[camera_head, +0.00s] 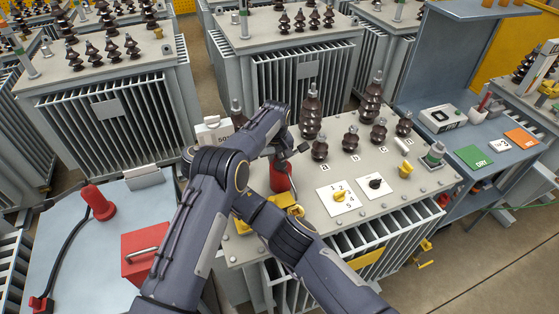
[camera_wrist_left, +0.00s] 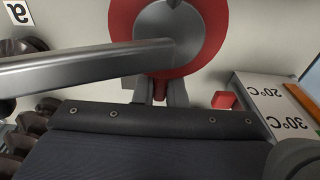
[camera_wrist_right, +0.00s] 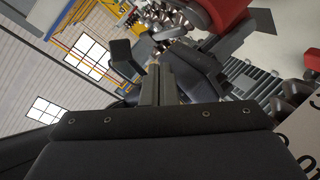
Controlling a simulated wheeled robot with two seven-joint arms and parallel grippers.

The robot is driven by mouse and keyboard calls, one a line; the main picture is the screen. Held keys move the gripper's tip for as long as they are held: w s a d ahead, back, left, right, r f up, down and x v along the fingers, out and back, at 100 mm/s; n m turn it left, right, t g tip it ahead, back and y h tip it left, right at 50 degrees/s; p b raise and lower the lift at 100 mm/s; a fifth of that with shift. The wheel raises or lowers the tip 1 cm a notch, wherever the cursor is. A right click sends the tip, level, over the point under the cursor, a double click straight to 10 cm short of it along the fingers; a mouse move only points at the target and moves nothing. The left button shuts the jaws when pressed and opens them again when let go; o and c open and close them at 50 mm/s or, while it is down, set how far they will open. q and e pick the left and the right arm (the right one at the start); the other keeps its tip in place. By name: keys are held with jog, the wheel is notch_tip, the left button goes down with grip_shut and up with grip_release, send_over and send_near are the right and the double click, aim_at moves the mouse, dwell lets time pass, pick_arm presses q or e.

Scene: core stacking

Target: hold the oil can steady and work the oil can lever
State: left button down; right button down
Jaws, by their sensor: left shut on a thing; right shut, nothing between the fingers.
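The red oil can (camera_head: 280,176) stands on the transformer's grey top, partly hidden by my arms. In the left wrist view its round red rim (camera_wrist_left: 190,63) surrounds a grey top, and a long grey bar (camera_wrist_left: 80,72) crosses it; I cannot tell whether this is the lever or spout. My left gripper (camera_wrist_left: 158,88) is shut on a narrow red part of the can at its near edge. My right gripper (camera_wrist_right: 155,80) is shut and empty, with the can's red body (camera_wrist_right: 215,12) apart from it at the upper right. Arms hide the right fingertips in the head view.
Dark ribbed bushings (camera_head: 311,115) stand close behind the can. A white box with temperature marks (camera_head: 212,131) is at left. Numbered dial plates (camera_head: 342,197) lie at right. A red box (camera_head: 150,250) sits on the left bench.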

jog(key=r, duration=0.1)
jog(key=a+r, duration=0.1)
jog(key=r, duration=0.1)
jog(key=s+a+r, duration=0.1)
jog(key=r, duration=0.1)
jog(key=shift+a, duration=0.2)
jog(key=shift+w+d+f, duration=0.1)
jog(key=shift+w+d+f, duration=0.25)
jog(key=shift+d+f, duration=0.35)
jog(key=shift+f, duration=0.65)
jog(key=shift+w+d+f, duration=0.2)
jog(key=shift+d+f, duration=0.45)
jog(key=shift+f, duration=0.6)
jog(key=shift+w+d+f, duration=0.25)
jog(key=shift+d+f, duration=0.35)
jog(key=shift+f, duration=0.65)
jog(key=shift+f, duration=0.1)
jog(key=shift+w+d+f, duration=0.1)
jog(key=shift+d+f, duration=0.1)
jog(key=shift+f, duration=0.05)
jog(key=shift+d+f, duration=0.1)
jog(key=shift+f, duration=0.15)
